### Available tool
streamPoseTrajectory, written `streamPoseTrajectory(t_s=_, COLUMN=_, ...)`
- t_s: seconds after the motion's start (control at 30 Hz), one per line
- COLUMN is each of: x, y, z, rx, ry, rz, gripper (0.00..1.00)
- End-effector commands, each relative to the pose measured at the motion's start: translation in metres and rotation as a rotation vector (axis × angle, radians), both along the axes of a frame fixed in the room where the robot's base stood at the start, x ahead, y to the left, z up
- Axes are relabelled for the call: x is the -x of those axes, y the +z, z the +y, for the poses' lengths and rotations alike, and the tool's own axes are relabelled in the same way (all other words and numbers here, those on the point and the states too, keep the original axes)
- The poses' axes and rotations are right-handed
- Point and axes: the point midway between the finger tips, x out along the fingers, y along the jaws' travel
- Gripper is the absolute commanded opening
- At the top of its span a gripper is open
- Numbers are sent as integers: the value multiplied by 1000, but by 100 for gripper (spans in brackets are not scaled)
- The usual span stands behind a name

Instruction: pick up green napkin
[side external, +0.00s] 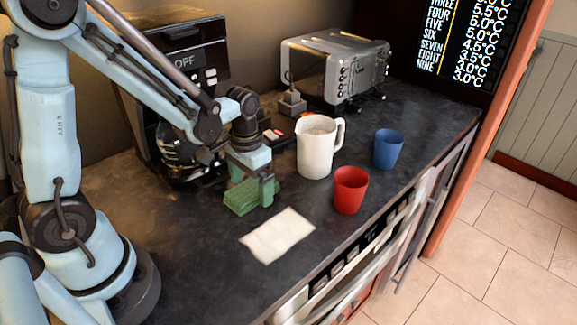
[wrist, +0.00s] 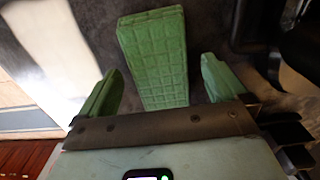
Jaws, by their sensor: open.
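The green napkin (side external: 243,196) is a thick folded stack on the dark counter, left of the white napkin. In the wrist view the green napkin (wrist: 154,58) has a quilted grid pattern, and its near end reaches between my two fingers. My gripper (side external: 258,190) is over the napkin's right part in the side view. In the wrist view my gripper (wrist: 160,85) is open, with a green finger on each side and a gap between each finger and the napkin. Contact with the counter is hard to tell.
A white napkin (side external: 278,235) lies close by. A white pitcher (side external: 316,150), a red cup (side external: 350,190) and a blue cup (side external: 388,148) stand to the right. A black coffee machine (side external: 180,90) stands behind, and a silver toaster oven (side external: 335,68) is at the back. The counter's front edge (side external: 395,215) is at right.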

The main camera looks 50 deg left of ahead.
Motion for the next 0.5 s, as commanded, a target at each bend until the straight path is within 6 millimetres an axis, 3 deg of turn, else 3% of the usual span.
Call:
streamPoseTrajectory(t_s=0.07, x=0, y=0, z=0, rx=0, ry=0, rz=0, gripper=97)
streamPoseTrajectory(t_s=0.43, x=0, y=0, z=0, rx=0, ry=0, rz=0, gripper=41)
streamPoseTrajectory(t_s=0.5, x=0, y=0, z=0, rx=0, ry=0, rz=0, gripper=39)
